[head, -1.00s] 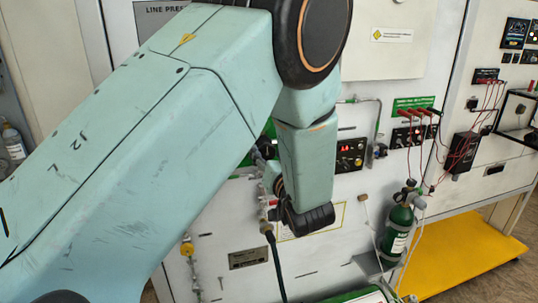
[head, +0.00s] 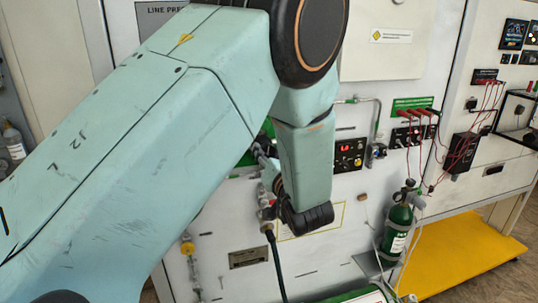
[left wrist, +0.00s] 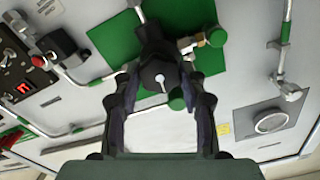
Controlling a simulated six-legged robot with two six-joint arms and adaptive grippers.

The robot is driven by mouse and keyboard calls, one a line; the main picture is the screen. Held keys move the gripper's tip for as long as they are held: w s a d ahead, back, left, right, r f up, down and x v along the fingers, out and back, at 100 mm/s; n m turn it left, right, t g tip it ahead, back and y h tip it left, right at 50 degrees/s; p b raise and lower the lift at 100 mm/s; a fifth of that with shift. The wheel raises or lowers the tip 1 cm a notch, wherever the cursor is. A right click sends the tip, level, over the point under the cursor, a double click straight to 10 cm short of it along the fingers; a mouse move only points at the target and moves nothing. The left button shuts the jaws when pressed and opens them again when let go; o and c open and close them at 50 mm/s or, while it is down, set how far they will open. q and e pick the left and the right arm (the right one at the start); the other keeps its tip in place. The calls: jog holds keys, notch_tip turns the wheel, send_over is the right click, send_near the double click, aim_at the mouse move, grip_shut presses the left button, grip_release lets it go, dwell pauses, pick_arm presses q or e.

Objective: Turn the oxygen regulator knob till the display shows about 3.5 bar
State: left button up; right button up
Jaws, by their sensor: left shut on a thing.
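The black regulator knob (left wrist: 158,74), with a pale pointer mark, sits in front of a green plate in the left wrist view. My left gripper (left wrist: 160,88) has a finger on each side of the knob and is shut on it. In the head view my left gripper (head: 266,160) shows only in part at the panel, and my arm hides the knob. The display (head: 347,148) shows red digits, too small to read surely; it also shows in the left wrist view (left wrist: 22,88). My right gripper is not in view.
A green gas bottle (head: 397,228) stands on a bracket right of my wrist. Red leads (head: 468,145) hang at the right of the panel. A dark hose (head: 277,265) hangs below my gripper. A yellow platform (head: 465,262) lies low at the right.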

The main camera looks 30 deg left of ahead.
pick_arm(q)
jog(key=m, duration=1.2)
dwell(0.6)
jog(key=shift+r, duration=0.1)
jog(key=o, duration=1.2)
jog(key=shift+w, duration=0.1)
jog(key=shift+c, duration=0.2)
jog(key=shift+m, duration=0.3)
